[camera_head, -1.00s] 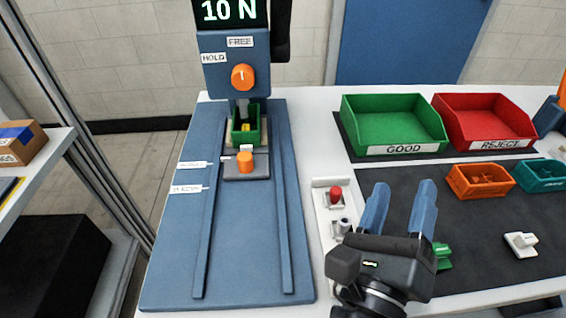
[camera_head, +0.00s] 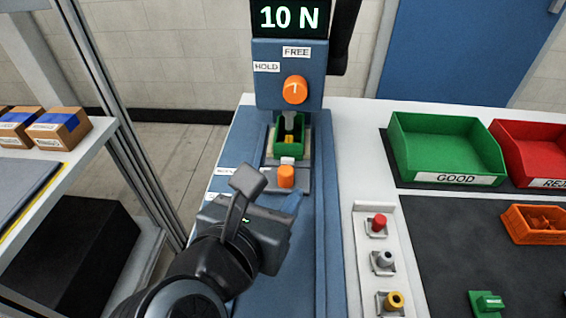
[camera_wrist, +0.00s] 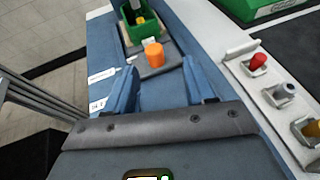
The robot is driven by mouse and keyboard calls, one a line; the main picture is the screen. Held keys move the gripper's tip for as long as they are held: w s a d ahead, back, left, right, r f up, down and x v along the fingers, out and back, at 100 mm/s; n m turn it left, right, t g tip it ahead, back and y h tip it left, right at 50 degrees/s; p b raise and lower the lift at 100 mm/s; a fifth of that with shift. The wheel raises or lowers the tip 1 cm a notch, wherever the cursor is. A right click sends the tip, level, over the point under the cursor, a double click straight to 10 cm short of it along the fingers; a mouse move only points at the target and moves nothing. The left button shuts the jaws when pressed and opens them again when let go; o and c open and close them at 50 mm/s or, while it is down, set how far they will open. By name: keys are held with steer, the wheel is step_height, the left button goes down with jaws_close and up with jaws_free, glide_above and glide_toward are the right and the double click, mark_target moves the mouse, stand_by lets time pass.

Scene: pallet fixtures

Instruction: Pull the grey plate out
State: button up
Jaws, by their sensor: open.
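The grey plate (camera_head: 302,178) lies between the rails of the blue base, below the press. An orange knob (camera_head: 286,176) stands on its front part, and a green fixture (camera_head: 303,143) with something yellow inside sits at its back, under the press tip. In the wrist view the grey plate (camera_wrist: 172,64) and the orange knob (camera_wrist: 154,54) are ahead, beyond the fingertips. My gripper (camera_wrist: 158,78) is open and empty, its two blue fingers apart and short of the knob. In the head view my gripper (camera_head: 268,190) partly hides the base and its labels.
The press display reads 10 N; its orange dial (camera_head: 295,90) sits below HOLD and FREE labels. A panel with red, grey and yellow buttons (camera_head: 377,262) stands right of the base. The green GOOD bin (camera_head: 445,150) and red REJECT bin (camera_head: 535,150) are farther right.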

mark_target(284, 175)
steer(key=shift+w+a, duration=0.15)
steer(key=shift+a, duration=0.25)
steer(key=shift+p+x, duration=0.35)
steer(key=shift+x, duration=3.45)
steer(key=shift+f, duration=0.15)
jaws_close()
